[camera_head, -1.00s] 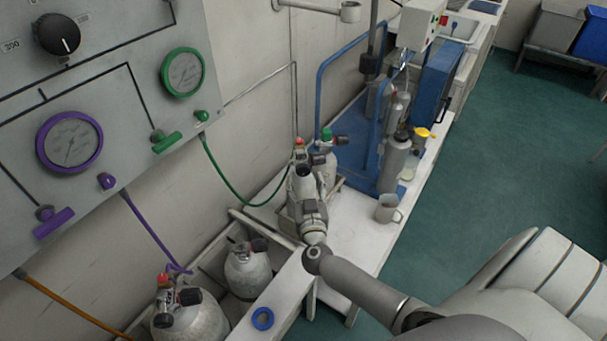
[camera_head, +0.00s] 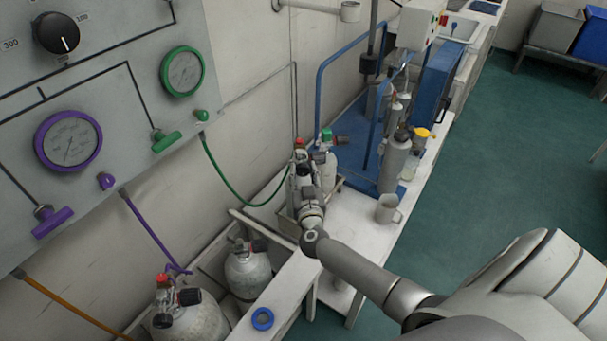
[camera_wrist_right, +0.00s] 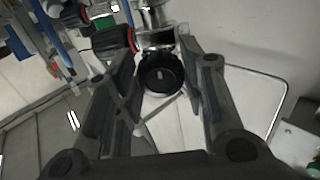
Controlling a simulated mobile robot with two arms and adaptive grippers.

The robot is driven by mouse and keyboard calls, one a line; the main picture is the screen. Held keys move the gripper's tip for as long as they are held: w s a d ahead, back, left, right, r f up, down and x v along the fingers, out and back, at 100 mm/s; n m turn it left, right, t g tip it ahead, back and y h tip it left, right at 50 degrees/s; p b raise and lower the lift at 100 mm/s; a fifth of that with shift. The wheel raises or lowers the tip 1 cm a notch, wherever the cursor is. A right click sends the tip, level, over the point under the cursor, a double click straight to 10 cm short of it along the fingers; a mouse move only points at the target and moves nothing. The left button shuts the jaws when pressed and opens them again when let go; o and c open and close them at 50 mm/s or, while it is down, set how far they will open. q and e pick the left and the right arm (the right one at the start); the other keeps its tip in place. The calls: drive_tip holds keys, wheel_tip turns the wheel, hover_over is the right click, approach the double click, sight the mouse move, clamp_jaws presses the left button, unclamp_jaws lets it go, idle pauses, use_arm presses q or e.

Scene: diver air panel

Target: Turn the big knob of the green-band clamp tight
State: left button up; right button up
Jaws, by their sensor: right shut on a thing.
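The big black knob (camera_wrist_right: 161,78) shows in the right wrist view, between the two fingers of my right gripper (camera_wrist_right: 158,100), which is shut on it. It sits below a metal valve body (camera_wrist_right: 155,40) with a red ring. In the head view my right gripper (camera_head: 304,190) is at the cylinder valve where the green hose (camera_head: 232,184) ends. The gripper hides the knob and most of the clamp there; I cannot make out the green band. My left gripper is not in view.
A cylinder with a green top (camera_head: 327,136) stands close behind my right gripper. More cylinders (camera_head: 247,270) stand at the lower left by the white bench. A metal mug (camera_head: 388,209) and a grey bottle (camera_head: 394,163) stand to the right. The gauge panel (camera_head: 110,110) is at the left.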

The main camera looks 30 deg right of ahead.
drive_tip(key=shift+m, duration=0.3)
drive_tip(key=m+p, duration=0.1)
drive_tip(key=m, duration=0.1)
drive_tip(key=shift+m, duration=0.4)
drive_tip(key=m, duration=0.3)
drive_tip(key=shift+a+f+m, duration=0.1)
drive_tip(key=shift+m, duration=0.2)
drive_tip(key=m, duration=0.4)
drive_tip(key=shift+b, duration=0.35)
drive_tip(key=m+b, duration=0.1)
drive_tip(key=m, duration=0.3)
drive_tip(key=shift+m, duration=0.3)
drive_tip(key=o, duration=1)
